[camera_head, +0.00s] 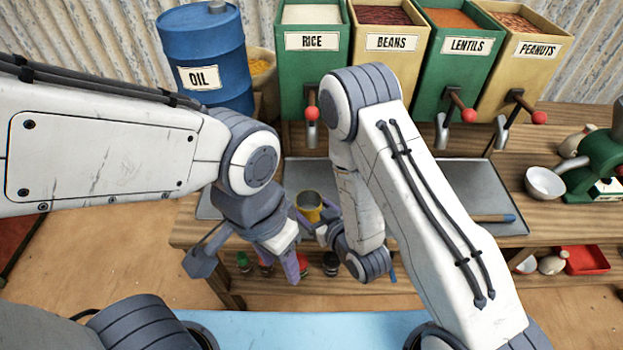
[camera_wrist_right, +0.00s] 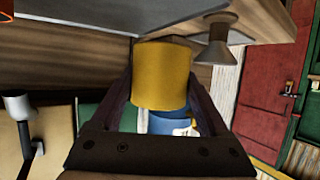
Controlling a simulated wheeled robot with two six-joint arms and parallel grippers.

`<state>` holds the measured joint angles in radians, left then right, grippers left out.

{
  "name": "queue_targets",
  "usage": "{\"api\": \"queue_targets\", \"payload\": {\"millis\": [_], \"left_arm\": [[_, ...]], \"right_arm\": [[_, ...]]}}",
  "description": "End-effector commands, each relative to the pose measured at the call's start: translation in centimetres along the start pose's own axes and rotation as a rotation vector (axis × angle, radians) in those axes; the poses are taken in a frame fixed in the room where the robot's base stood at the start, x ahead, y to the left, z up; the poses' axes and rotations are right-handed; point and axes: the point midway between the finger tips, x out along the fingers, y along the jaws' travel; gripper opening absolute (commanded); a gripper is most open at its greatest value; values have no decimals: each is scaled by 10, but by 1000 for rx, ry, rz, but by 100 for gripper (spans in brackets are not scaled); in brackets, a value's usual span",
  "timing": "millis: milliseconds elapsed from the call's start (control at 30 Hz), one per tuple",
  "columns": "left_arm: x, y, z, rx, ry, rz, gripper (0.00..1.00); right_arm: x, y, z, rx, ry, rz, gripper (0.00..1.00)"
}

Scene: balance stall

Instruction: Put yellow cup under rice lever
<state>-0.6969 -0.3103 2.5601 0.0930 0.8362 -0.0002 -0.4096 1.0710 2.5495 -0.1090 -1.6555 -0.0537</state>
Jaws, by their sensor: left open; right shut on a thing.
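The yellow cup (camera_head: 309,213) is held by my right gripper (camera_head: 313,219) near the front edge of the counter in the head view. In the right wrist view the yellow cup (camera_wrist_right: 162,76) sits between the two fingers of the right gripper (camera_wrist_right: 160,92). The rice lever (camera_head: 312,114) has a red knob and hangs at the front of the green rice bin (camera_head: 311,58), behind the cup. The spot beneath it is partly covered by my right arm. My left gripper (camera_head: 290,265) is open, lower and left of the cup.
A blue oil drum (camera_head: 203,60) stands left of the rice bin. Beans (camera_head: 388,60), lentils (camera_head: 455,60) and peanuts (camera_head: 515,60) bins stand to the right. A grey tray (camera_head: 480,190) lies on the counter. A white bowl (camera_head: 545,183) stands at right. Bottles (camera_head: 330,263) stand below.

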Motion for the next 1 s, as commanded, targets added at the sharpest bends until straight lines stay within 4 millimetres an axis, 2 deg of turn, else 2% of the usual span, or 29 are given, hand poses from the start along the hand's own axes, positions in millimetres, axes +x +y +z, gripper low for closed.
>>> {"api": "queue_targets", "payload": {"millis": [33, 100, 300, 567, 600, 633, 1000], "left_arm": [[21, -2, 1, 0, 0, 0, 50], [35, -2, 2, 0, 0, 0, 50], [69, -5, 4, 0, 0, 0, 50], [103, -8, 6, 0, 0, 0, 50], [90, -6, 5, 0, -1, 0, 50], [86, -6, 5, 0, -1, 0, 50], [66, -5, 4, 0, 0, 0, 50]], "right_arm": [[10, 7, 5, 2, 10, 7, 14], [18, 13, 2, 3, 10, 9, 14], [34, 24, -5, 2, 8, 7, 14], [48, 34, -14, -1, 6, 8, 14], [53, 38, -24, 1, 2, 7, 14], [58, 41, -27, 1, 1, 6, 14], [122, 80, -53, -1, 2, 4, 14]]}}
